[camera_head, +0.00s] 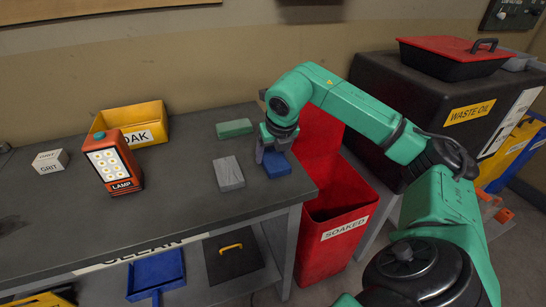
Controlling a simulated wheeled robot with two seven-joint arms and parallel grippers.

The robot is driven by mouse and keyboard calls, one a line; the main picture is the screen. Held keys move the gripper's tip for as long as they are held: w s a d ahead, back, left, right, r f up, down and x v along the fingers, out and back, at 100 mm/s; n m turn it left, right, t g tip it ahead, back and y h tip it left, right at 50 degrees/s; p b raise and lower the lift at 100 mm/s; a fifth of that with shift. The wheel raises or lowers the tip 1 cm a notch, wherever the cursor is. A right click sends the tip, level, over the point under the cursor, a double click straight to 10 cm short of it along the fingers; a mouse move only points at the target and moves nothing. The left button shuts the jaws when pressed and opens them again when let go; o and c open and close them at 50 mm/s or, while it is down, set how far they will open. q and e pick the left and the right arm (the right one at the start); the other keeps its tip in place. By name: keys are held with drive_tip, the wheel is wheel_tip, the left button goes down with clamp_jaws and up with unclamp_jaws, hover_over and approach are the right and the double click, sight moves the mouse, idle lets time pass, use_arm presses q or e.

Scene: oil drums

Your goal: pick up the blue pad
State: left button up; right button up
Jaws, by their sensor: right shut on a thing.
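The blue pad (277,166) is at the right end of the dark bench top, close to the bench's edge. My right gripper (268,154) reaches down over it from above and is shut on it. The fingers hide part of the pad's left side. I cannot tell whether the pad touches the bench or is slightly above it. My left gripper is not in view.
A grey pad (229,173) and a green pad (234,128) lie close by. An orange lamp (115,161), a yellow bin (131,124) and a white grit box (50,160) stand further left. A red SOAKED bin (335,228) stands beside the bench, near the black waste oil tank (425,110).

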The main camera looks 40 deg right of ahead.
drive_tip(key=shift+r, duration=0.45)
wheel_tip(320, 180, up, 14)
drive_tip(key=p, duration=0.4)
wheel_tip(320, 180, up, 6)
drive_tip(key=p, duration=0.3)
hover_over(272, 155)
drive_tip(key=shift+s+f, duration=0.15)
drive_tip(key=shift+f, duration=0.05)
drive_tip(key=o, duration=0.8)
drive_tip(key=c, duration=0.7)
drive_tip(key=shift+a, duration=0.15)
